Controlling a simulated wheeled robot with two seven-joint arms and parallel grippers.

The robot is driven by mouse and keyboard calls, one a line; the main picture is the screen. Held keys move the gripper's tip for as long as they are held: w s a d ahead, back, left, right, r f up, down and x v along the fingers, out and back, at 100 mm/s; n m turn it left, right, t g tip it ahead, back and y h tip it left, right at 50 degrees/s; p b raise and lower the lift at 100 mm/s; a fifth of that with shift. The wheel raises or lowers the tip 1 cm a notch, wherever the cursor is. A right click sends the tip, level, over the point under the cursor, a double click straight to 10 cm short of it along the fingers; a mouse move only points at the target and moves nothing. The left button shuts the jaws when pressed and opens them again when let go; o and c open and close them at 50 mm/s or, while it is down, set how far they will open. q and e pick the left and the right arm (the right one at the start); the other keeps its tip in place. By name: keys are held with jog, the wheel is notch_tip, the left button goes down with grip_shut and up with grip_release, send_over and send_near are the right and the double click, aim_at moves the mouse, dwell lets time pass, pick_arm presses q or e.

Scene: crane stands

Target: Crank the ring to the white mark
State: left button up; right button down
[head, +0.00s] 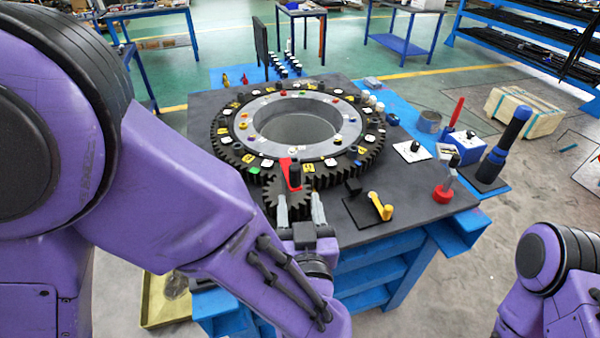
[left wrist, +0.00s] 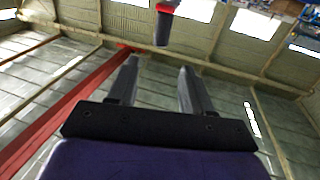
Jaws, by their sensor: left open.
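The large toothed ring (head: 349,126) lies flat on the dark table top, with a pale inner band and many coloured and white tags. Which tag is the white mark I cannot tell. A small dark pinion gear (head: 268,202) sits at its front edge. Above the pinion is a red crank arm (head: 285,166) with an upright black handle (head: 295,174). My left gripper (head: 299,194) is open just in front of the handle, fingers pointing at it. In the left wrist view a dark handle with a red end (left wrist: 163,25) shows beyond the fingertips, apart from them. My right gripper is out of view.
A yellow crank-shaped piece (head: 381,207) stands on the table right of the pinion. A red-based dark handle (head: 445,189) and a blue box (head: 467,147) are farther right. Several small cylinders (head: 373,101) stand at the ring's right. A yellow tray (head: 160,316) is low at left.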

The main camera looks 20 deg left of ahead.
aim_at(295, 176)
pick_arm(q)
jog(key=x, duration=0.3)
jog(key=p+x, duration=0.1)
jog(key=x, duration=0.3)
jog(key=f+x, duration=0.1)
jog(key=x, duration=0.2)
jog(key=shift+w+a+f+p, duration=0.1)
jog(key=shift+w+a+p, duration=0.05)
jog(key=shift+w+p, duration=0.2)
jog(key=shift+w, duration=0.15)
grip_shut()
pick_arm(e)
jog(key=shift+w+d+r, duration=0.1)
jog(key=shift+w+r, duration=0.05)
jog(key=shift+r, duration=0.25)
